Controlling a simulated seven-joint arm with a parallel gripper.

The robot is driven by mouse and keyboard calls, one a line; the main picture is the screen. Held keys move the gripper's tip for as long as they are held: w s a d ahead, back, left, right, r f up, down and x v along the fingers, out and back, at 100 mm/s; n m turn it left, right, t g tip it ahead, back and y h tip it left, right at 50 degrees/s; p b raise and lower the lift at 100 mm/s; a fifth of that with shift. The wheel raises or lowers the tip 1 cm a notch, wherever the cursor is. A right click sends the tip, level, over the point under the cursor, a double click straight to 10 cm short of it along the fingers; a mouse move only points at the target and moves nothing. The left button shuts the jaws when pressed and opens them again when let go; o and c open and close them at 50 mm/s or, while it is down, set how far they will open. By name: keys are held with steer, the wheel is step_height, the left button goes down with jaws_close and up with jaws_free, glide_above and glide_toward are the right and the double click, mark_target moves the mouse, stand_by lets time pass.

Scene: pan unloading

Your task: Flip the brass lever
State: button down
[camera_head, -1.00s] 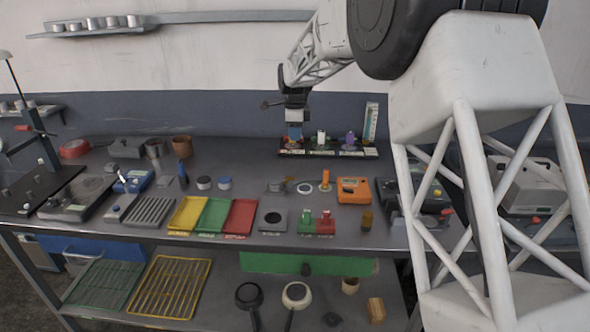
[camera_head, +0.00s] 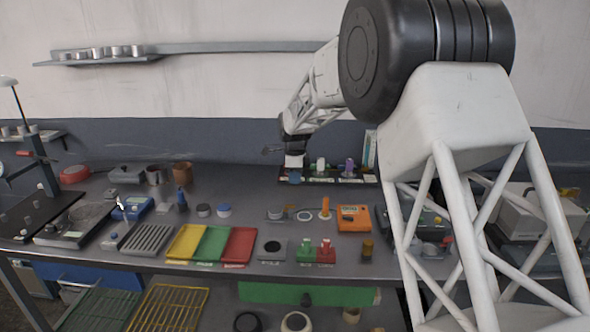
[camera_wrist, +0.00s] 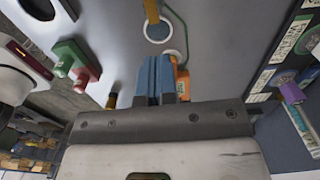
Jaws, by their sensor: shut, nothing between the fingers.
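The likely brass lever is a yellow-orange upright stick (camera_head: 325,204) on a pale round base at the middle of the bench; whether it is brass is unclear. In the wrist view a similar stick (camera_wrist: 152,12) stands at the top edge, its upper end cut off. My gripper (camera_head: 294,176) shows by the left part of the labelled rack at the back; its height is hard to judge. In the wrist view its blue fingers (camera_wrist: 160,80) are together and empty, apart from the stick in the picture. The orange box (camera_wrist: 183,83) is partly hidden behind them.
The labelled rack (camera_head: 322,181) holds a white and a purple piece. An orange box (camera_head: 353,218), a pale ring (camera_head: 304,215), green and red blocks (camera_head: 316,252) and a dark yellow cylinder (camera_head: 367,248) crowd around the stick. Coloured trays (camera_head: 238,246) lie left.

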step_height(320, 180, down, 8)
steer(key=shift+f, duration=0.1)
stand_by(0.4)
